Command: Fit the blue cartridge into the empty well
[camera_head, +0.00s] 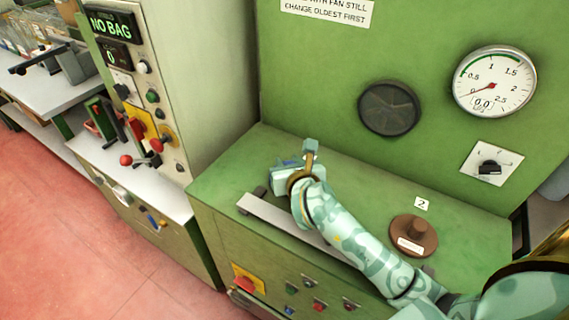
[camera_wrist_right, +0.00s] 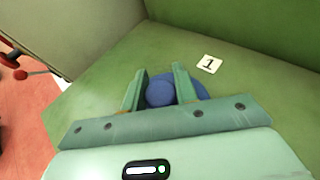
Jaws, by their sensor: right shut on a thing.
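The blue cartridge (camera_wrist_right: 160,95) has a round knob on a wider blue disc. My right gripper (camera_wrist_right: 160,82) is shut on the knob, with one finger on each side of it in the wrist view. The disc is over the green bench top beside the label 1. In the head view my right gripper (camera_head: 293,163) is at the back left of the bench and hides nearly all of the cartridge. No open well shows in either view. I cannot tell whether the disc is seated or above the surface. My left gripper is not in view.
A brown cartridge (camera_head: 414,238) sits by the label 2 (camera_head: 421,204) on the bench top. A green wall with a gauge (camera_head: 494,81) and a dark round vent (camera_head: 389,108) rises behind. A control panel (camera_head: 143,85) stands at left, with a gap before the bench.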

